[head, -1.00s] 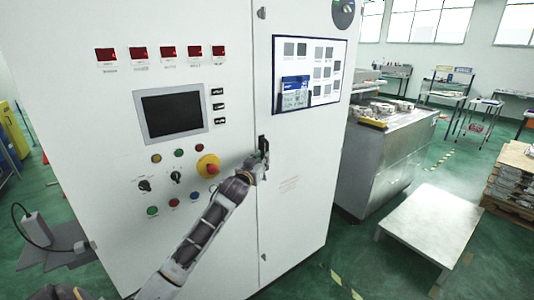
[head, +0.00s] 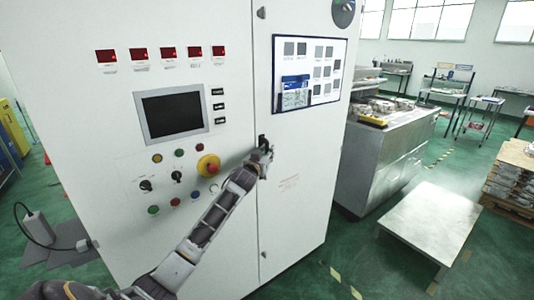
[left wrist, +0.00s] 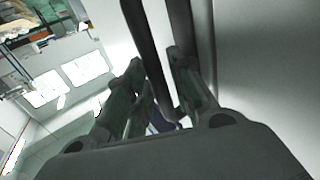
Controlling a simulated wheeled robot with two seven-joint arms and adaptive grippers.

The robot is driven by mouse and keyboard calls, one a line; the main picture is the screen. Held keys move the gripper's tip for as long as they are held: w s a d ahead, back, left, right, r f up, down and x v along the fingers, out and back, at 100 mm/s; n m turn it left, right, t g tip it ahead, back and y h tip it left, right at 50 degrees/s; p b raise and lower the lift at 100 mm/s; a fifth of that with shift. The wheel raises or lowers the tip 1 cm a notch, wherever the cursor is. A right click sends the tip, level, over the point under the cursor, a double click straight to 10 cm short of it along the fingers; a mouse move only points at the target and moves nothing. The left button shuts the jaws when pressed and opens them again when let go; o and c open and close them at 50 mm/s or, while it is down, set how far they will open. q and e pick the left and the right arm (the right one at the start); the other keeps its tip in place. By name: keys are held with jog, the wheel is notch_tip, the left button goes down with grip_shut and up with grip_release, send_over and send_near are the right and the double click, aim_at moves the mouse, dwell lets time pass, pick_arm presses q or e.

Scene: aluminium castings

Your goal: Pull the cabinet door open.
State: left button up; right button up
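The cabinet (head: 100,200) is a tall white housing. Its door (head: 296,205) is the right-hand front panel, and it looks closed along the vertical seam. A dark upright handle (head: 262,142) sits on the door near that seam. My left gripper (head: 264,157) is at the lower part of the handle. The exact finger contact is partly hidden. My right gripper is not in view.
A red and yellow emergency button (head: 208,166) and a screen (head: 173,114) are left of the handle. A document board (head: 308,75) is on the door. A metal bench (head: 385,165) and a low white platform (head: 430,222) stand to the right, with green floor between.

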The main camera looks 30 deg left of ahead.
pick_arm(q)
grip_shut()
jog(key=shift+d, duration=0.1)
dwell(0.4)
